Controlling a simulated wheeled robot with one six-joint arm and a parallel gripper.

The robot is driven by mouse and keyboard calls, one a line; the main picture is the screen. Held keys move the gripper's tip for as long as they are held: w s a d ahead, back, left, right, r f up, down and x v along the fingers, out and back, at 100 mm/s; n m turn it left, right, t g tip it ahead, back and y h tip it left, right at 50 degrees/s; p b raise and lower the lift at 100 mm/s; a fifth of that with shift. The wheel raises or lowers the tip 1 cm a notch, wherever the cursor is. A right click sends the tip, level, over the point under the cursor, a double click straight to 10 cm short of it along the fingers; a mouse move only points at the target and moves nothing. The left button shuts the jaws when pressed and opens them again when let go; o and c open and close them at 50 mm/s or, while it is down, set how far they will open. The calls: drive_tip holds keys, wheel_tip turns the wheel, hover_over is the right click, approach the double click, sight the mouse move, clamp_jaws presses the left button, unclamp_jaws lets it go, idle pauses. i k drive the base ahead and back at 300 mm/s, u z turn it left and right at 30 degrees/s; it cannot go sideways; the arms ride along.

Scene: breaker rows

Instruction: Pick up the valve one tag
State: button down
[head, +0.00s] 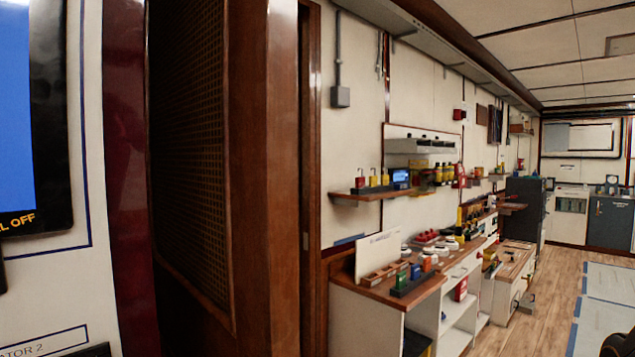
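I cannot make out the valve one tag in the head view. Small coloured items stand on a wooden-topped white counter (350,280) in the middle distance, too small to read any lettering. A white board (378,256) with unreadable dark print stands upright at the counter's back left.
A panel with a blue screen (16,110) is close at left. Beside it is a tall brown wooden frame with a lattice (190,130). A wall shelf (372,195) holds red and yellow padlock-like items. Wooden floor (545,285) is open at right.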

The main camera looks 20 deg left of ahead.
sight(373, 180)
drive_tip(key=u, duration=0.35)
drive_tip(key=i, duration=0.4)
drive_tip(key=u, duration=0.35)
drive_tip(key=k, duration=1.25)
drive_tip(key=z, duration=0.85)
drive_tip(key=i, duration=1.2)
drive_tip(key=z, duration=0.55)
drive_tip(key=i, duration=1.2)
drive_tip(key=u, duration=1.1)
drive_tip(key=i, duration=0.8)
drive_tip(key=u, duration=0.85)
